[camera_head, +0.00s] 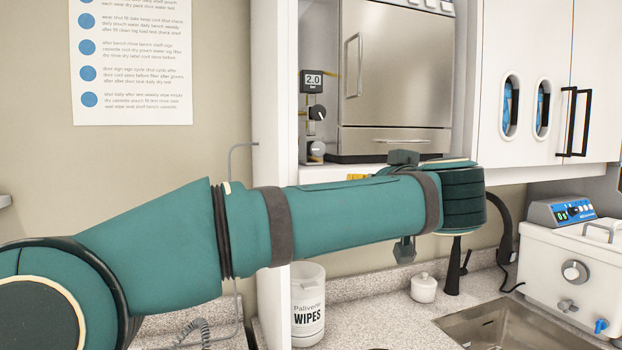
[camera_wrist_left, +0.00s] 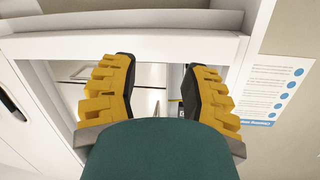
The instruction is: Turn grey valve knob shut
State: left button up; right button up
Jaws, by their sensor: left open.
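The grey valve knob (camera_head: 317,149) sits low on the left side of the autoclave bay, below a black knob (camera_head: 317,113) and a pressure display reading 2.0 (camera_head: 313,81). My left arm crosses the head view, hiding most of my left gripper. A bit of its yellow finger (camera_head: 357,177) shows above the forearm, right of and below the grey knob. In the left wrist view my left gripper (camera_wrist_left: 160,63) is open, its two yellow fingers apart with nothing held between them, facing the bay opening. I cannot make out the grey knob there. My right gripper is not in view.
The bay's white side panel (camera_head: 275,90) stands left of the knobs. The steel autoclave (camera_head: 395,65) is to their right. Below are a wipes tub (camera_head: 308,300), a small white jar (camera_head: 424,288), a sink (camera_head: 510,325) and a white bath unit (camera_head: 540,260).

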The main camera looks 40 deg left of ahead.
aim_at(319, 148)
pick_arm(q)
jog(key=s+a+r+n+g+y, duration=0.1)
jog(key=s+a+r+n+y, duration=0.25)
jog(key=r, duration=0.25)
jog(key=shift+h, duration=0.45)
jog(key=x, duration=1.2)
jog(key=shift+a+p, duration=0.15)
jog(key=shift+p, duration=0.2)
grip_shut()
